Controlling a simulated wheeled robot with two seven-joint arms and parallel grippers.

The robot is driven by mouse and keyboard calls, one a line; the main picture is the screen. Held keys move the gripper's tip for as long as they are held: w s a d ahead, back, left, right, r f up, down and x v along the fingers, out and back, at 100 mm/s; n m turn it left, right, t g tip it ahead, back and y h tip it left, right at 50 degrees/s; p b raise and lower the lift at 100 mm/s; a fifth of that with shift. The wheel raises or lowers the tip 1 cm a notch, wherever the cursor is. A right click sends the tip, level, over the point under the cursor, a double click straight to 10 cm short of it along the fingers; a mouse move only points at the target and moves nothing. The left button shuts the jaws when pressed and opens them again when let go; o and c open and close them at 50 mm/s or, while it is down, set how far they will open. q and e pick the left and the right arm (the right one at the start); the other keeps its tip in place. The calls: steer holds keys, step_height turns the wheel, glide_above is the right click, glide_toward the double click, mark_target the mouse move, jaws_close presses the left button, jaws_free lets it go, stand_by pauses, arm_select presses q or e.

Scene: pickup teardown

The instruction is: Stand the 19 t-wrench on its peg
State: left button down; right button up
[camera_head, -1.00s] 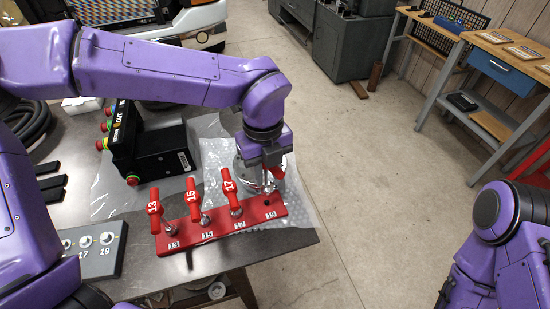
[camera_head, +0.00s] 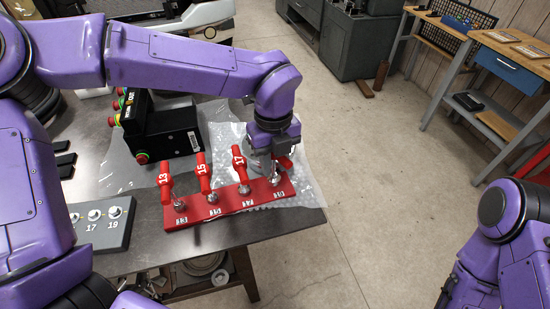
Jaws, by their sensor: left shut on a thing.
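The red peg rack (camera_head: 215,211) lies near the table's right front corner, with white number labels along its front. T-wrenches 13 (camera_head: 165,178), 15 (camera_head: 202,174) and 17 (camera_head: 239,162) stand in a row on it, red handles up. My left gripper (camera_head: 278,158) points down over the rack's right end, shut on the 19 t-wrench (camera_head: 286,163). Its red handle is mostly hidden by the jaws. Its metal end (camera_head: 275,181) is at the rightmost place, behind the last label. I cannot tell how far down it sits. My right arm shows at lower right, its gripper out of frame.
A grey socket tray (camera_head: 103,224) marked 17 and 19 lies left of the rack. A black box with coloured buttons (camera_head: 165,135) stands behind. Clear plastic wrap (camera_head: 302,190) lies under the rack. Open floor lies right of the table.

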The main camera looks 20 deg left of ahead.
arm_select(q)
steer(key=shift+s, duration=0.25)
steer(key=shift+w+f+b, duration=0.15)
steer(key=shift+f+b, duration=0.4)
steer(key=shift+f, duration=0.1)
steer(key=shift+f+b, duration=0.3)
steer(key=shift+f, duration=0.15)
steer(key=c, duration=0.8)
jaws_free()
steer(key=shift+r, duration=0.1)
steer(key=shift+o, duration=0.2)
steer(key=shift+r, duration=0.1)
